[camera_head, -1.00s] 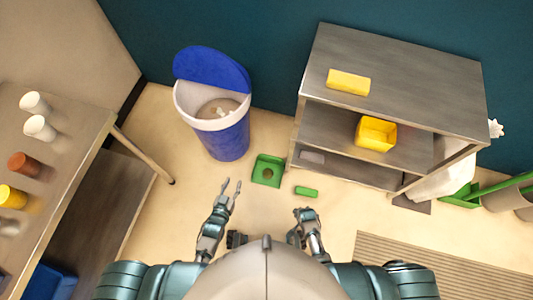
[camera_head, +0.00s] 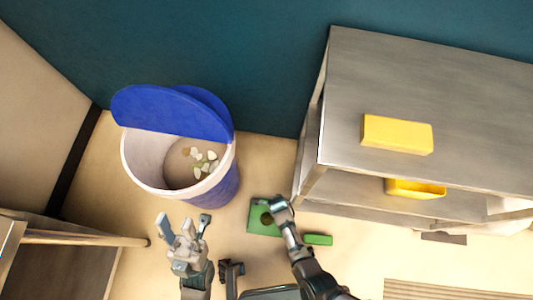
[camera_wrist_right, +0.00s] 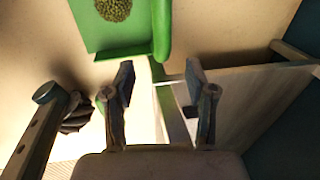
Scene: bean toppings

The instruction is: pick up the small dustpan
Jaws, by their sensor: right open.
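The small dustpan (camera_head: 256,226) is a green square pan on the floor, partly covered by my right arm in the head view. In the right wrist view the dustpan (camera_wrist_right: 96,40) holds a round heap of green beans (camera_wrist_right: 113,8). A green bar (camera_head: 318,239) lies near it; in the wrist view a green bar (camera_wrist_right: 162,30) runs along the pan's right side. My right gripper (camera_wrist_right: 160,88) is open and empty, its fingertips apart just short of the bar in the picture. My left gripper (camera_head: 184,222) is open and empty, left of the dustpan.
A blue bin (camera_head: 228,188) with a white rim and raised lid holds scraps, behind my left gripper. A grey metal shelf (camera_head: 440,90) stands at right with a yellow block (camera_head: 397,134) on top and a yellow container (camera_head: 415,189) below. A table (camera_head: 80,238) edges in at left.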

